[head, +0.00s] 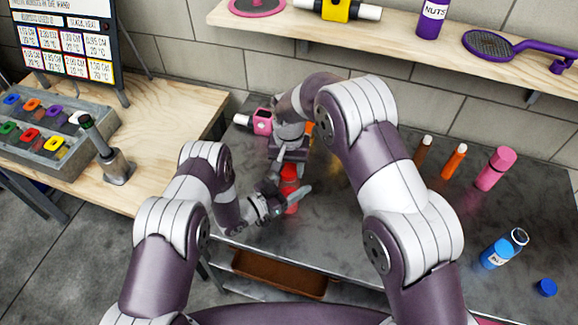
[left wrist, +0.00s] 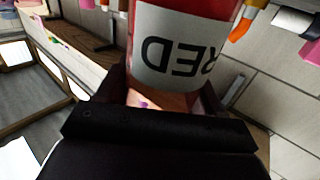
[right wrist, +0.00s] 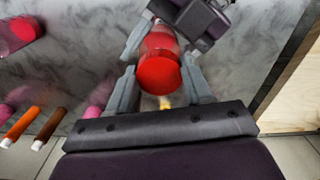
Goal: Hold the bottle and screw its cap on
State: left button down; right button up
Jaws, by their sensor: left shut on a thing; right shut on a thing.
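The red bottle (head: 291,204) stands upright on the grey worktop. Its white label reading RED fills the left wrist view (left wrist: 182,48). My left gripper (head: 287,198) is shut on the bottle from the left side, around its body. The red cap (right wrist: 160,74) is at the top of the bottle and shows as a round red face in the right wrist view. My right gripper (right wrist: 160,85) comes from above and is shut on the cap, one finger on each side. Whether the cap's thread is engaged is hidden.
An open blue bottle (head: 497,254) and a loose blue cap (head: 546,287) are at the right. A pink bottle (head: 495,168) and orange and brown tubes stand behind. A wall shelf (head: 380,35) overhangs the back. A wooden table (head: 165,110) with a tray is at left.

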jog(key=o, duration=1.2)
jog(key=shift+c, duration=0.2)
jog(key=shift+r, duration=2.3)
jog(key=shift+c, duration=0.3)
